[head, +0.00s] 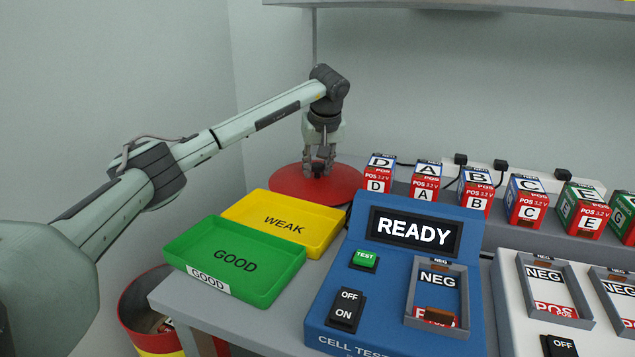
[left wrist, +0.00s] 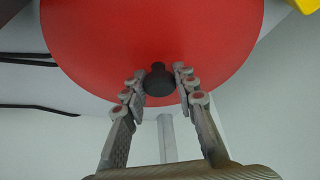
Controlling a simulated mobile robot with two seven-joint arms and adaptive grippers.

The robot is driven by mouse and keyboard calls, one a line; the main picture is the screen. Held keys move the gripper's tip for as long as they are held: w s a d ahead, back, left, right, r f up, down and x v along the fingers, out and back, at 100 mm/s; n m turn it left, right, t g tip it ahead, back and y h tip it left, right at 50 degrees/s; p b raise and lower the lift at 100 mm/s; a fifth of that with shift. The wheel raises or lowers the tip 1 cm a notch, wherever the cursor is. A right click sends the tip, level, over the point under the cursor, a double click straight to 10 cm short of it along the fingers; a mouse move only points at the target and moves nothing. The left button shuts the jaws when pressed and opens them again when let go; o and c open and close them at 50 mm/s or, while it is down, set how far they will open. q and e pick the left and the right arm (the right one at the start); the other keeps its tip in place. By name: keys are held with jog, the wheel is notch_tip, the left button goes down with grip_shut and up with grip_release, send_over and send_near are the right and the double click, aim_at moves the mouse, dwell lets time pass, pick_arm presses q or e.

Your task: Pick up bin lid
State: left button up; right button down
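The bin lid (head: 285,184) is a round red disc at the back left of the grey table, behind the yellow tray. It fills the top of the left wrist view (left wrist: 90,45), with its black knob (left wrist: 159,80) in the middle. My left gripper (head: 318,168) points down over the lid. Its fingertips (left wrist: 160,78) are close in on both sides of the knob and appear to touch it. I cannot tell whether the lid rests on the table or is slightly raised. My right gripper is not in view.
A yellow WEAK tray (head: 322,246) and green GOOD tray (head: 190,240) stand in front of the lid. A blue cell tester (head: 385,285) reading READY and several labelled cells (head: 425,181) are to the right. An open red and yellow bin (head: 135,310) stands below the table's left edge.

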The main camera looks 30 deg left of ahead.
pick_arm(q)
grip_shut()
jog(key=shift+r, duration=0.15)
